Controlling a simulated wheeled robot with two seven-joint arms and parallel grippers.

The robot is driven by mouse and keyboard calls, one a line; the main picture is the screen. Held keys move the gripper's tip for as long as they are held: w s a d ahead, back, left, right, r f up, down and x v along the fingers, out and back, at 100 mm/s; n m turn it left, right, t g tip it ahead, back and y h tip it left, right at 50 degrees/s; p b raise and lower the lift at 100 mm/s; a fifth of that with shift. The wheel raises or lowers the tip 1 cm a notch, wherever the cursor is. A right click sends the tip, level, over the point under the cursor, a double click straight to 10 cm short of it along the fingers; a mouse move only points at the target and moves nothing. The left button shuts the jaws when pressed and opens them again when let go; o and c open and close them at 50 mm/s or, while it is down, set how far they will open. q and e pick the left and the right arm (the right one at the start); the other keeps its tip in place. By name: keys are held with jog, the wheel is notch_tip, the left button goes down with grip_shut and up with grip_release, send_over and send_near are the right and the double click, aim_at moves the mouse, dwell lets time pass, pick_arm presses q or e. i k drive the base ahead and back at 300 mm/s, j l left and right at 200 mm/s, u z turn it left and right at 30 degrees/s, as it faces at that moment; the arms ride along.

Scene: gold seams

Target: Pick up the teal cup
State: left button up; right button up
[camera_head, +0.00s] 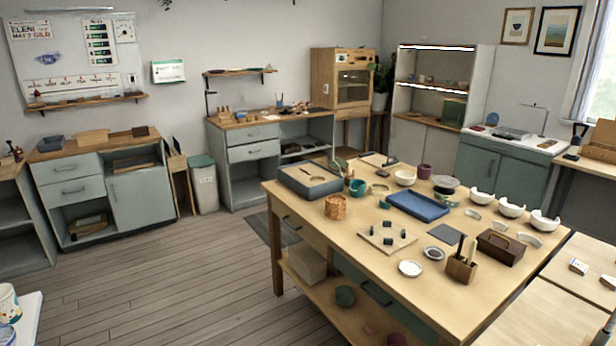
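A small teal cup (357,187) stands on the wooden worktable (345,228), close to the right side of a grey box-like tray (309,180). A smaller teal piece (384,204) lies a little to its right and nearer to me. A dark teal rounded vessel (345,295) sits on the shelf under the table. Neither of my grippers shows in this view.
A blue tray (418,206), a woven orange-brown pot (336,207), a white bowl (405,177) and a purple cup (424,171) share the tabletop. A brown toolbox (501,246) and a tool holder (462,268) stand at its right. Open wooden floor (170,280) lies left of the table.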

aim_at(357, 187)
jog(key=i+j+u, duration=0.15)
jog(key=i+u, duration=0.3)
jog(key=i, duration=0.35)
jog(key=i+l+u, duration=0.15)
jog(key=i+u, duration=0.3)
jog(key=i, duration=0.35)
jog(key=i+j+z, duration=0.1)
jog(key=i+z, duration=0.25)
jog(key=i+j+z, duration=0.3)
jog(key=i+z, duration=0.1)
jog(key=z, duration=0.3)
jog(key=i+j+z, duration=0.1)
jog(key=z, duration=0.3)
jog(key=i+j+z, duration=0.1)
jog(key=z, duration=0.3)
jog(key=j+z, duration=0.25)
jog(key=z, duration=0.15)
jog(key=j+z, duration=0.2)
jog(key=z, duration=0.2)
jog(key=i, duration=0.05)
